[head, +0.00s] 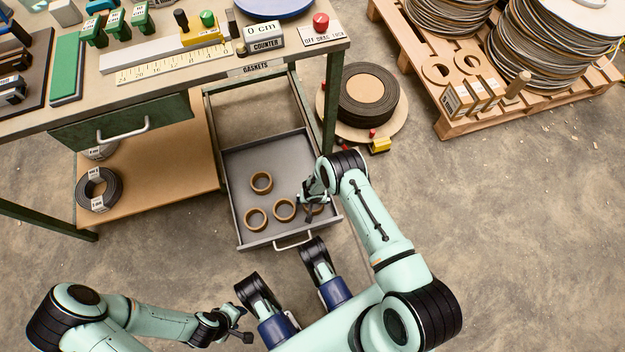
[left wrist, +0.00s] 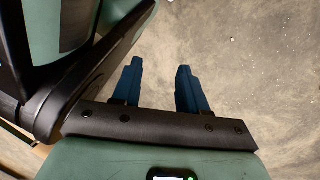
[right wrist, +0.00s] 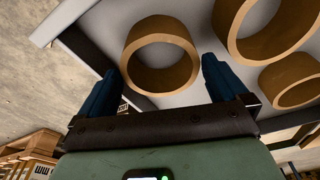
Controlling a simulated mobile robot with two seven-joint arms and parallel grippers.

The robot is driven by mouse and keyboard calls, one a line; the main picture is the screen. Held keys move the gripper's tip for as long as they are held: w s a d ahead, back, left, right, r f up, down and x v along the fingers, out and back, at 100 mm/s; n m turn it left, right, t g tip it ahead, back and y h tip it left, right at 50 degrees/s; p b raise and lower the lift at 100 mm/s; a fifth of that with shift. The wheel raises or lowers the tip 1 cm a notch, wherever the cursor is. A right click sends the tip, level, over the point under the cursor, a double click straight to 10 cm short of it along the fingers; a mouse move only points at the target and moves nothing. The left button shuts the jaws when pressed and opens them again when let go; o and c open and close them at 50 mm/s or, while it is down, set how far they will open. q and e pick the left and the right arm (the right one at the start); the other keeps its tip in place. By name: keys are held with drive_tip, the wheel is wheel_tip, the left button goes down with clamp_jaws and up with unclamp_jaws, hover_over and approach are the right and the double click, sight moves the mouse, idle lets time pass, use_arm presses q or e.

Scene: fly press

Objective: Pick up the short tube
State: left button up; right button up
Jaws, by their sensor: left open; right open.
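Several short brown cardboard tubes lie in the open grey drawer, much alike; I cannot tell which one the task means. In the head view one tube (head: 261,190) is further back, two more (head: 256,228) (head: 285,219) are in front, and another (head: 317,211) is partly hidden by my right gripper (head: 307,208). In the right wrist view a tube (right wrist: 160,80) shows between and beyond the open fingers of the right gripper (right wrist: 160,78), which hold nothing. My left gripper (head: 246,333) is open and empty, low at the front; its fingers (left wrist: 157,78) show over bare floor.
The drawer (head: 240,160) is pulled out below the workbench (head: 60,125), with low walls and a front handle (head: 293,242). Black coils (head: 98,190) lie on the lower shelf. A black roll (head: 345,105) and a loaded pallet (head: 450,125) stand at the right. Front floor is clear.

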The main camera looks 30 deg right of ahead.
drive_tip(key=shift+w+f+b, duration=0.1)
drive_tip(key=shift+f+b, duration=0.45)
drive_tip(key=shift+f, duration=0.4)
drive_tip(key=shift+d+f, duration=0.1)
drive_tip(key=shift+f, duration=0.1)
use_arm(q)
drive_tip(key=shift+g, duration=0.6)
drive_tip(key=s, duration=0.1)
drive_tip(key=s+f, duration=0.1)
drive_tip(key=s, duration=0.1)
drive_tip(key=shift+s+a+f, duration=0.2)
drive_tip(key=shift+s+f, duration=0.15)
drive_tip(key=shift+f, duration=0.05)
use_arm(e)
drive_tip(key=c, duration=0.8)
